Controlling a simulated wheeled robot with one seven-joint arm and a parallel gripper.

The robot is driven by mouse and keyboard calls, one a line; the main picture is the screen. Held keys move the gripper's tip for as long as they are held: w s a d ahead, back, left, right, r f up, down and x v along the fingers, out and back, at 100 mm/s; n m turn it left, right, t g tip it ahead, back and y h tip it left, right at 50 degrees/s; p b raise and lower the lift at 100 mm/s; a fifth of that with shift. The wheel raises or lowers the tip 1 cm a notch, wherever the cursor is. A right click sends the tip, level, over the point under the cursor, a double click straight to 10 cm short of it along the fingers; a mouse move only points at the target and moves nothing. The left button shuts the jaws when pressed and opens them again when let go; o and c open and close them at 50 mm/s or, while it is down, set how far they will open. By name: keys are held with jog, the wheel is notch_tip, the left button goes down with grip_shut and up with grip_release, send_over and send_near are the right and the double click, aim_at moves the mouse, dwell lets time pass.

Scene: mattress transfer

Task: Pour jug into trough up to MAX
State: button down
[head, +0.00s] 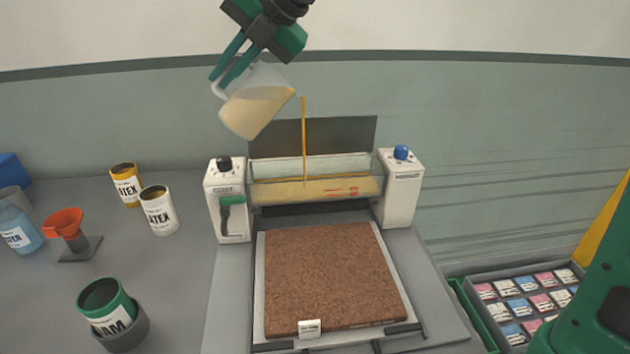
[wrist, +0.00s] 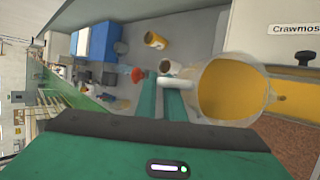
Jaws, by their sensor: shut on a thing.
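My gripper (head: 221,77) is shut on the handle of a clear jug (head: 252,108) of yellow liquid. The jug is tilted to the right, high above the machine. A thin yellow stream (head: 303,140) falls from near its lip into the trough (head: 345,166). The trough is clear and lies across between two white end blocks. Yellow liquid fills its lower part. Red marks (head: 345,191) show on its front, too small to read. In the wrist view, the fingers (wrist: 164,95) hold the jug's handle, and yellow liquid shows inside the jug (wrist: 232,90).
A brown slab (head: 335,280) lies before the trough. Blue (head: 401,152) and black (head: 224,163) knobs top the end blocks. Latex cans (head: 158,212), an orange funnel (head: 64,223) and a green can (head: 106,305) stand left. A tray of packets (head: 525,300) is at right.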

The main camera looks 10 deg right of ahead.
aim_at(251, 74)
jog(key=shift+d+r, duration=0.1)
jog(key=shift+d+f+y+p, duration=0.35)
jog(key=shift+d+y+p, duration=0.15)
jog(key=shift+y+p, duration=0.45)
dwell(0.9)
jog(key=shift+d+m+y+p, duration=0.3)
jog(key=shift+d+y+p, duration=0.1)
jog(key=shift+y+p, duration=0.2)
dwell(0.9)
jog(key=shift+d+m+y, duration=0.3)
jog(key=shift+d+y, duration=0.75)
dwell(2.4)
jog(key=shift+w+d+t+y, duration=0.15)
jog(key=shift+d+t+y, duration=0.25)
jog(key=shift+d, duration=0.4)
